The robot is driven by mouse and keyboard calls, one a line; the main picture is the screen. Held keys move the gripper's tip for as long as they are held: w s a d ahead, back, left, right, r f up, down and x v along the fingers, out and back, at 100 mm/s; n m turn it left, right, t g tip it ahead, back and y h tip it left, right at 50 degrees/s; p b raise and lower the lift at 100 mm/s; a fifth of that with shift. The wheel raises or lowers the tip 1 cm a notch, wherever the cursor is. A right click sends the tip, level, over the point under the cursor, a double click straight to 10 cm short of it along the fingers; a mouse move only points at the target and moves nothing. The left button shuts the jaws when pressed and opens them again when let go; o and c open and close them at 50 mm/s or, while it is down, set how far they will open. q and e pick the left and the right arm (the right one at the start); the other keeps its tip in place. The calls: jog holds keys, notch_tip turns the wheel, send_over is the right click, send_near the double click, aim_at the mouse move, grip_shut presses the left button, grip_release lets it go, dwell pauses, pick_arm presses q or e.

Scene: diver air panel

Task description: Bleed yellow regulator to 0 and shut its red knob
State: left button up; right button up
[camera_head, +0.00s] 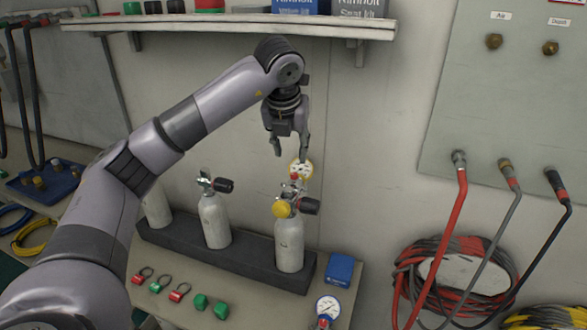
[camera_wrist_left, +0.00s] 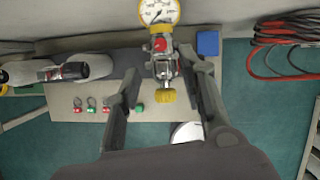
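The yellow regulator (camera_head: 283,209) is fitted on the right-hand grey cylinder (camera_head: 289,245) in the rack. Its yellow-rimmed gauge (camera_head: 301,168) stands above it and shows in the left wrist view (camera_wrist_left: 159,11); I cannot read the needle surely. The red knob (camera_wrist_left: 159,45) is just below the gauge in the wrist view, and the yellow knob (camera_wrist_left: 166,97) hangs lower. My left gripper (camera_head: 292,158) points down above the regulator, open and empty. In the wrist view its fingers (camera_wrist_left: 163,90) appear on either side of the yellow knob, with gaps. My right gripper is not in view.
Other cylinders (camera_head: 214,221) stand left in the dark rack (camera_head: 180,242). A blue box (camera_head: 341,269), a second gauge (camera_head: 328,307) and red and green tags (camera_head: 180,292) lie on the bench. A shelf (camera_head: 240,27) hangs above. Hoses (camera_head: 455,240) hang right.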

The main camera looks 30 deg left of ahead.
aim_at(294, 174)
pick_arm(q)
jog(key=x, duration=0.8)
jog(key=shift+w+f+p, duration=0.15)
jog(key=shift+f+p, duration=0.05)
jog(key=shift+p, duration=0.2)
jog(key=shift+c, duration=0.4)
grip_shut()
